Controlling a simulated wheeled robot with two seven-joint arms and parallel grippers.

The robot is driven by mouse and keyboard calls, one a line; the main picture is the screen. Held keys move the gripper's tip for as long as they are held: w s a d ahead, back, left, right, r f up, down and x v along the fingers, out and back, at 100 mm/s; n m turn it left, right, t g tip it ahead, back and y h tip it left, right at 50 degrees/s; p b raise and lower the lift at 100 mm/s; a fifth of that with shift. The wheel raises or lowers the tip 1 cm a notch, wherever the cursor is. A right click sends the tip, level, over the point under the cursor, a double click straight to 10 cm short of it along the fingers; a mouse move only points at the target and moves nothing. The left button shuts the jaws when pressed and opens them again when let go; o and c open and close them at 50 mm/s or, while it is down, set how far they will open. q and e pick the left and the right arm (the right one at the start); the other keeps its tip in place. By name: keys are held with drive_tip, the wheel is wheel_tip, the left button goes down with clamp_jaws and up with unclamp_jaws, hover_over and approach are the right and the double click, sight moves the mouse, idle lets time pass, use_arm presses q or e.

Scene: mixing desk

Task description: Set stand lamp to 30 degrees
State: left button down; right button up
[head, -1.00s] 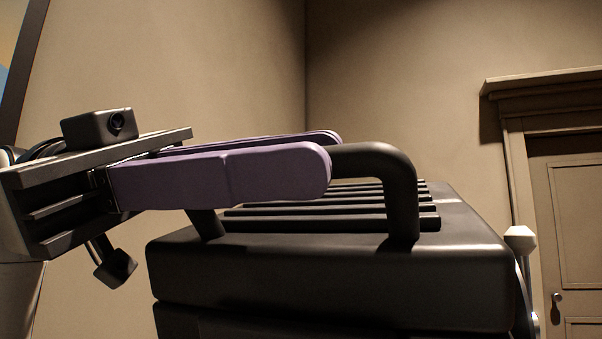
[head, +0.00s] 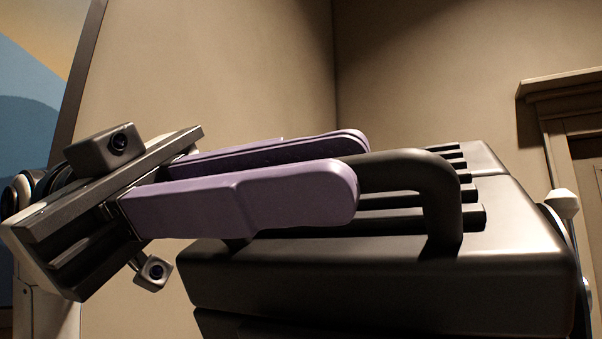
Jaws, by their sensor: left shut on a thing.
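The stand lamp's dark head (head: 380,280) fills the lower right of the head view. It is a box with several black ribs on top and a dark bar handle (head: 447,205) along its near side. The head is tilted. My left gripper (head: 350,170) comes in from the left, its two long purple fingers shut on the handle, one on each side of the bar. The fingers hide the handle's left part. The lamp's stand is out of view below. My right gripper is not in view.
A white knob (head: 562,203) stands at the lamp head's right side. A door frame (head: 560,100) is on the wall behind at right. A picture (head: 35,95) shows at upper left. The space above the lamp is clear.

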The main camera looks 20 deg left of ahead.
use_arm(q)
drive_tip(key=c, duration=1.8)
unclamp_jaws()
drive_tip(key=shift+s, duration=0.1)
drive_tip(key=shift+o, duration=0.2)
drive_tip(key=shift+a, duration=0.1)
drive_tip(key=w+a, duration=0.1)
drive_tip(key=a, duration=0.9)
drive_tip(key=shift+w+b, duration=0.3)
drive_tip(key=shift+b, duration=0.05)
